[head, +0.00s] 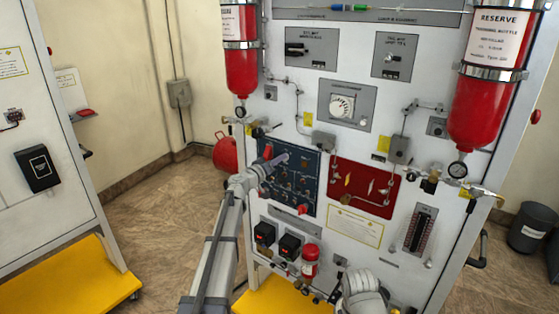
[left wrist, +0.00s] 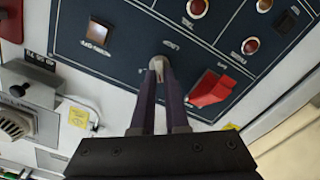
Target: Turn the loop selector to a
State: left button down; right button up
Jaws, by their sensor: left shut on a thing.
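The dark blue panel (head: 308,168) is on the white trainer board, left of a red panel. My left gripper (head: 283,157) is at its upper left part. In the left wrist view, the purple fingers (left wrist: 158,75) come together on a small pale knob (left wrist: 157,62) on the blue panel (left wrist: 130,45). I take this knob to be the loop selector; its letters are too small to read, and the fingers partly hide it. A red switch cover (left wrist: 209,88) is close beside the fingers. My right arm shows only as a white link at the bottom; its fingertips are not visible.
Red bottles stand at the left (head: 240,65) and right (head: 487,110) of the board. A red panel (head: 375,203) with fittings and a dial plate (head: 343,106) are near the blue panel. A yellow base (head: 275,298) lies below. Open floor is at left.

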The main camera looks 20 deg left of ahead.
pick_arm(q)
jog(key=shift+a+n, duration=0.1)
jog(key=shift+n, duration=0.9)
jog(key=c, duration=0.9)
grip_release()
jog(key=shift+s, duration=0.15)
jog(key=v, duration=0.7)
jog(key=shift+s+a, duration=0.1)
jog(key=shift+s, duration=0.15)
